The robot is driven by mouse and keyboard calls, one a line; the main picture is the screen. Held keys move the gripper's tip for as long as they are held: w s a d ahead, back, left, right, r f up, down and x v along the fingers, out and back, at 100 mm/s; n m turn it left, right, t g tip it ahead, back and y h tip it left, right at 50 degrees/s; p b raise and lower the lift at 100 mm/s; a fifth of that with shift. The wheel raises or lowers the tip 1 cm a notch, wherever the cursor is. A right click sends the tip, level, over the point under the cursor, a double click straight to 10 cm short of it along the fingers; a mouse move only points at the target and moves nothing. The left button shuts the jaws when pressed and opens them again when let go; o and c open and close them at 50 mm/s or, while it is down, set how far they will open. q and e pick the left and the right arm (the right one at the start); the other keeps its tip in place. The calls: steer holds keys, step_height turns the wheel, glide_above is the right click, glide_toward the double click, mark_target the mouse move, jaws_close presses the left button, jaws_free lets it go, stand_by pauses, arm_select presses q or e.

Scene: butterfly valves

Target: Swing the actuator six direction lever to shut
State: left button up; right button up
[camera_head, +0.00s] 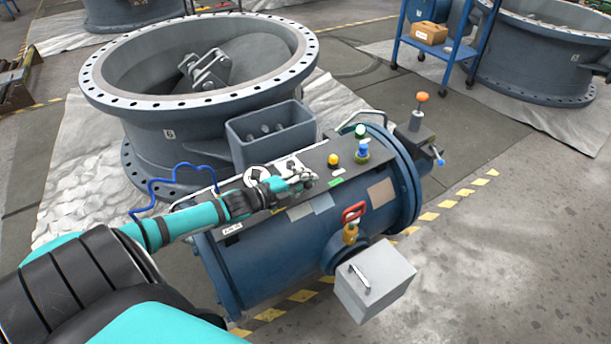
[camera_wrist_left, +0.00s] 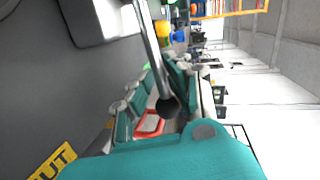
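The blue cylindrical actuator (camera_head: 265,255) lies beside a large grey flanged valve in the head view. My left gripper (camera_head: 303,181) is over the dark panel on the actuator's top. In the left wrist view, a grey lever with a dark ball end (camera_wrist_left: 168,105) reaches down between the two teal fingers of my left gripper (camera_wrist_left: 162,88). The fingers are apart; whether either touches the lever is unclear. A yellow label (camera_wrist_left: 55,160) ending in "UT" shows at lower left there. My right gripper is not in view.
On the actuator are a yellow button (camera_head: 333,159), a blue knob (camera_head: 362,150), a red handle (camera_head: 353,212) and a grey box (camera_head: 375,280). The grey valve (camera_head: 165,155) stands behind. A blue cart (camera_head: 455,48) is at the back right. Floor at right is clear.

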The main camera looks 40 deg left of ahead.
arm_select(q)
steer(key=shift+o, duration=1.4)
steer(key=shift+w+r, duration=0.1)
steer(key=shift+a, duration=0.1)
steer(key=shift+v, duration=3.8)
